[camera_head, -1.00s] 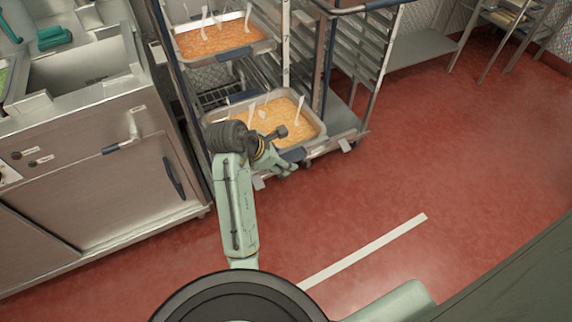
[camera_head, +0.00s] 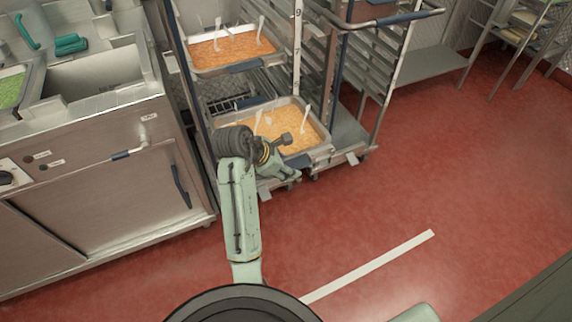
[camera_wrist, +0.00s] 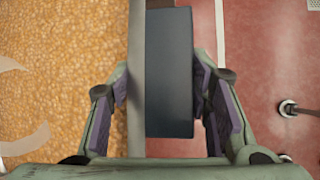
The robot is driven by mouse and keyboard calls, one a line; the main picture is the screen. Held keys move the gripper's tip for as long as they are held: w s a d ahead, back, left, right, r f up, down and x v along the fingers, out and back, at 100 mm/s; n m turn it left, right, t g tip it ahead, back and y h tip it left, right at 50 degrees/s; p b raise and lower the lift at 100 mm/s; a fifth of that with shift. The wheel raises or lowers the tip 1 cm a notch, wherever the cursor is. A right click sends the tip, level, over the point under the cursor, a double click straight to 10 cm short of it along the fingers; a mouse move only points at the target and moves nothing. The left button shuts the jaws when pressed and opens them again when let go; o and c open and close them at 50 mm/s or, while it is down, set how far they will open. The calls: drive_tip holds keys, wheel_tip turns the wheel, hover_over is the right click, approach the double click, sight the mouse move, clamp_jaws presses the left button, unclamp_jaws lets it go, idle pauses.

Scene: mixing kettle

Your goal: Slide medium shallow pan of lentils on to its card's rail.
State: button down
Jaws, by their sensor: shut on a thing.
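The shallow pan of orange-yellow lentils (camera_head: 298,137) sits low in the front of the rack, its near part sticking out toward me. White strips stand up from the lentils. In the wrist view the lentils (camera_wrist: 60,75) fill the left side, beside the pan's grey rim. My gripper (camera_wrist: 160,92) is shut on the pan's dark blue handle (camera_wrist: 169,70), with one finger on each side of it. In the head view my gripper (camera_head: 288,174) is at the pan's near edge, partly hidden by my arm. The card for this pan cannot be made out.
A second pan of orange lentils (camera_head: 232,48) sits higher in the rack (camera_head: 297,60), whose post bears numbers. An empty-looking railed rack (camera_head: 375,60) stands to the right. A steel counter (camera_head: 105,165) is close on the left. The red floor (camera_head: 470,180) at right is clear.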

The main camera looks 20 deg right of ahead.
drive_tip(key=shift+r, duration=0.1)
drive_tip(key=shift+w+a, duration=0.15)
drive_tip(key=shift+w, duration=5.45)
drive_tip(key=shift+w+a, duration=0.2)
drive_tip(key=shift+w, duration=5.1)
drive_tip(key=shift+w+r, duration=0.1)
drive_tip(key=shift+w, duration=0.05)
